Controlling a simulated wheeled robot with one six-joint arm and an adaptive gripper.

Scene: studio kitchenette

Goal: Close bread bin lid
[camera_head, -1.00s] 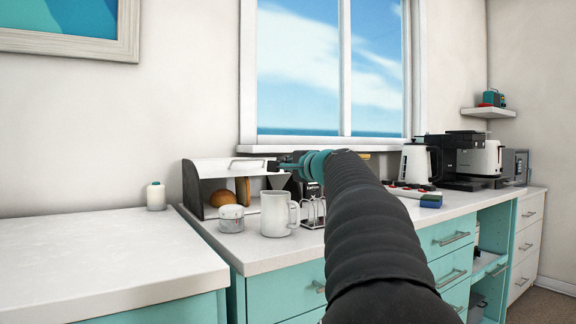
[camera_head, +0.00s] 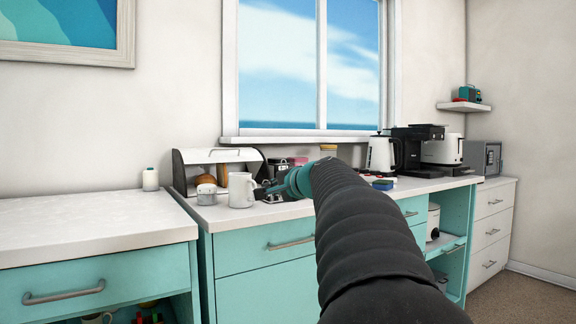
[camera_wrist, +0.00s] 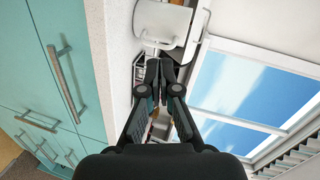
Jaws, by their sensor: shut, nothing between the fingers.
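The bread bin (camera_head: 179,174) stands on the counter against the wall, with dark side panels and a white lid (camera_head: 208,156). The lid is raised, its bar handle near the top edge, and the front is open with bread (camera_head: 206,180) showing inside. My gripper (camera_head: 259,193) is shut and empty, to the right of and lower than the lid, apart from it. Its tips are close to the handle of a white mug (camera_head: 240,190); I cannot tell if they touch. The wrist view shows the shut fingertips (camera_wrist: 159,64) and the mug (camera_wrist: 160,20) beyond them.
A small white jar (camera_head: 207,194) stands before the bin, left of the mug. A metal rack (camera_head: 274,196) is beside my gripper. A kettle (camera_head: 382,154) is farther right. The left worktop (camera_head: 80,220) is mostly clear.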

